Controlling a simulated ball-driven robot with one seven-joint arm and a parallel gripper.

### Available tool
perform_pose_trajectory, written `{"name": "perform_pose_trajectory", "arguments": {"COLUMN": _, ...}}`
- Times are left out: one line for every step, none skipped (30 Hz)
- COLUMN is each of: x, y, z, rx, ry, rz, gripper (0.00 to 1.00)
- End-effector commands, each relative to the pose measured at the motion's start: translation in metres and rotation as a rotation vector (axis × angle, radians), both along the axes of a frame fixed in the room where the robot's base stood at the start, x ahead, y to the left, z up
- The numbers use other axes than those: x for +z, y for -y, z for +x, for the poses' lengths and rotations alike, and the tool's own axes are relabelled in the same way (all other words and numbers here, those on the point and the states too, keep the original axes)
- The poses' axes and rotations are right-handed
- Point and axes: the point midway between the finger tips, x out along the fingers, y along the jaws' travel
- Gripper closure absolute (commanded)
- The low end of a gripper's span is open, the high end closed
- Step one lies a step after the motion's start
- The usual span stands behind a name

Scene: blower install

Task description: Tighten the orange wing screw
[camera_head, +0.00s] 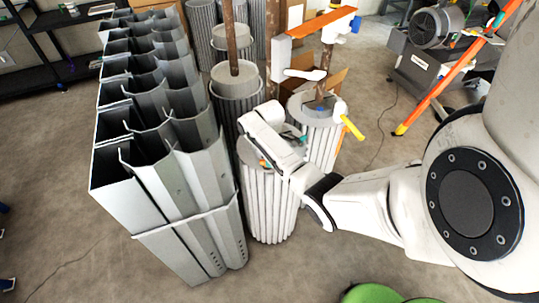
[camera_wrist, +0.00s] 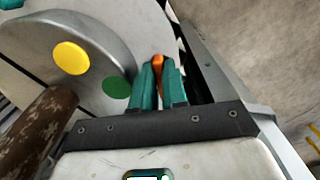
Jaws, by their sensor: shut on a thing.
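The orange wing screw (camera_wrist: 157,62) shows in the wrist view as a thin upright orange piece. My gripper (camera_wrist: 159,74) has its two teal fingers shut on it, one on each side, so the fingers hide much of the screw. A grey rounded part with a pale face (camera_wrist: 110,30) lies beside the fingers on the left. It carries a yellow disc (camera_wrist: 71,58) and a green disc (camera_wrist: 116,87). In the head view, my arm reaches from the right to the top of a ribbed grey cylinder (camera_head: 268,205). The fingertips are too small to make out there.
A rusty brown post (camera_wrist: 35,130) stands close at the lower left of the wrist view. A tall block of grey metal channels (camera_head: 165,185) stands just left of the cylinder. Another ribbed cylinder (camera_head: 322,140) stands behind, with a yellow-handled tool (camera_head: 352,128). Floor is clear at front left.

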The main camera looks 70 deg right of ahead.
Motion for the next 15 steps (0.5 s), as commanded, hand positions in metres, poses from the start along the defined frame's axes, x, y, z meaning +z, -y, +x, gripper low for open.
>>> {"name": "perform_pose_trajectory", "arguments": {"x": 0.0023, "y": -0.0023, "z": 0.0008, "rx": -0.041, "ry": -0.001, "rz": 0.003, "gripper": 1.00}}
{"name": "perform_pose_trajectory", "arguments": {"x": 0.0022, "y": -0.0025, "z": 0.0007, "rx": -0.069, "ry": -0.002, "rz": 0.003, "gripper": 1.00}}
{"name": "perform_pose_trajectory", "arguments": {"x": 0.0020, "y": -0.0029, "z": 0.0005, "rx": -0.107, "ry": -0.002, "rz": 0.004, "gripper": 1.00}}
{"name": "perform_pose_trajectory", "arguments": {"x": 0.0021, "y": -0.0032, "z": 0.0006, "rx": -0.135, "ry": -0.001, "rz": 0.004, "gripper": 1.00}}
{"name": "perform_pose_trajectory", "arguments": {"x": 0.0022, "y": -0.0033, "z": 0.0009, "rx": -0.164, "ry": -0.001, "rz": 0.003, "gripper": 1.00}}
{"name": "perform_pose_trajectory", "arguments": {"x": 0.0021, "y": -0.0033, "z": 0.0007, "rx": -0.202, "ry": -0.001, "rz": 0.002, "gripper": 1.00}}
{"name": "perform_pose_trajectory", "arguments": {"x": 0.0019, "y": -0.0036, "z": 0.0008, "rx": -0.231, "ry": -0.001, "rz": 0.003, "gripper": 1.00}}
{"name": "perform_pose_trajectory", "arguments": {"x": 0.0018, "y": -0.0039, "z": 0.0008, "rx": -0.259, "ry": -0.001, "rz": 0.003, "gripper": 1.00}}
{"name": "perform_pose_trajectory", "arguments": {"x": 0.0019, "y": -0.0041, "z": 0.0008, "rx": -0.297, "ry": -0.001, "rz": 0.003, "gripper": 1.00}}
{"name": "perform_pose_trajectory", "arguments": {"x": 0.0019, "y": -0.0044, "z": 0.0009, "rx": -0.324, "ry": -0.001, "rz": 0.002, "gripper": 1.00}}
{"name": "perform_pose_trajectory", "arguments": {"x": 0.0019, "y": -0.0044, "z": 0.0006, "rx": -0.353, "ry": -0.002, "rz": 0.001, "gripper": 1.00}}
{"name": "perform_pose_trajectory", "arguments": {"x": 0.0016, "y": -0.0049, "z": 0.0009, "rx": -0.389, "ry": -0.001, "rz": 0.002, "gripper": 1.00}}
{"name": "perform_pose_trajectory", "arguments": {"x": 0.0015, "y": -0.0051, "z": 0.0010, "rx": -0.416, "ry": -0.001, "rz": 0.003, "gripper": 1.00}}
{"name": "perform_pose_trajectory", "arguments": {"x": 0.0014, "y": -0.0051, "z": 0.0010, "rx": -0.443, "ry": -0.001, "rz": 0.002, "gripper": 1.00}}
{"name": "perform_pose_trajectory", "arguments": {"x": 0.0014, "y": -0.0052, "z": 0.0011, "rx": -0.477, "ry": 0.000, "rz": 0.001, "gripper": 1.00}}
